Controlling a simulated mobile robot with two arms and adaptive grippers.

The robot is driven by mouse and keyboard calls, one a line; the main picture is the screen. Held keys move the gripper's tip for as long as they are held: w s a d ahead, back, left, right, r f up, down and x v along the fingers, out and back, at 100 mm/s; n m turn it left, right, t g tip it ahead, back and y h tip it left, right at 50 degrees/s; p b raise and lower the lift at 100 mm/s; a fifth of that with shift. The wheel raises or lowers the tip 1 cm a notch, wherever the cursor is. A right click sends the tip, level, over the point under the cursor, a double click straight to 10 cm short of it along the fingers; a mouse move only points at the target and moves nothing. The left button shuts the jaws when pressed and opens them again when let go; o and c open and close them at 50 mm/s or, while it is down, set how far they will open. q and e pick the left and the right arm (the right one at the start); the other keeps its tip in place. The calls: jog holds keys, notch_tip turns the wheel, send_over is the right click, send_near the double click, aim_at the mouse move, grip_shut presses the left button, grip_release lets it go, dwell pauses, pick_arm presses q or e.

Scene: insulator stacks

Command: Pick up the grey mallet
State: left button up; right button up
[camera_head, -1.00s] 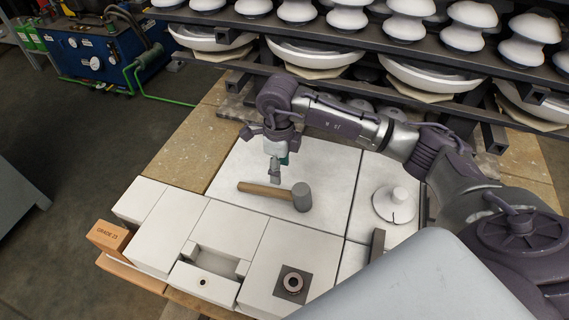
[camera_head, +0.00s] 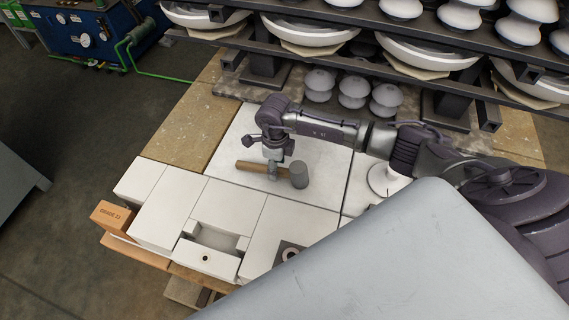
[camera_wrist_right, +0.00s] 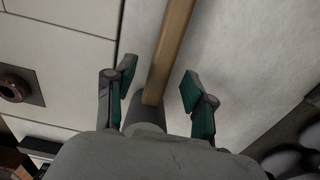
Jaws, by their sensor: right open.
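The grey mallet lies on a white slab (camera_head: 318,146), its wooden handle (camera_head: 249,166) pointing left and its grey cylindrical head (camera_head: 299,175) on the right. My right gripper (camera_head: 273,173) is over the handle close to the head. In the right wrist view its two teal-padded fingers (camera_wrist_right: 158,88) are open, one on each side of the handle (camera_wrist_right: 172,45), with gaps visible. The mallet head (camera_wrist_right: 146,112) is partly hidden by the gripper body there. My left gripper is not in view.
White blocks (camera_head: 168,212) and an orange brick (camera_head: 112,215) stand at the front left. A white conical piece (camera_head: 386,181) is to the right, partly behind my arm. A dark rack with white insulators (camera_head: 430,52) stands at the back. Bare tan board (camera_head: 197,137) lies left of the slab.

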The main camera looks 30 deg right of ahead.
notch_tip(320, 180, down, 2)
jog(key=shift+f, duration=0.1)
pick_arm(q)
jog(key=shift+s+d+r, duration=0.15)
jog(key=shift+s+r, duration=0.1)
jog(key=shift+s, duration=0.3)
pick_arm(e)
jog(key=shift+f, duration=0.15)
grip_shut()
jog(key=shift+w+r, duration=0.1)
jog(key=shift+r, duration=0.1)
jog(key=shift+r, duration=0.25)
jog(key=r, duration=0.1)
jog(key=r+b, duration=0.1)
jog(key=r, duration=0.1)
jog(key=shift+s+a+r, duration=0.25)
jog(key=shift+a+r, duration=0.05)
jog(key=shift+a, duration=0.05)
pick_arm(q)
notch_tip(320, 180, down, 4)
jog(key=b, duration=0.2)
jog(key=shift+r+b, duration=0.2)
jog(key=shift+b, duration=0.1)
pick_arm(e)
jog(key=s+a+r, duration=0.6)
jog(key=s+a, duration=0.1)
jog(key=a, duration=0.1)
jog(key=shift+a+r, duration=0.25)
jog(key=shift+r, duration=0.1)
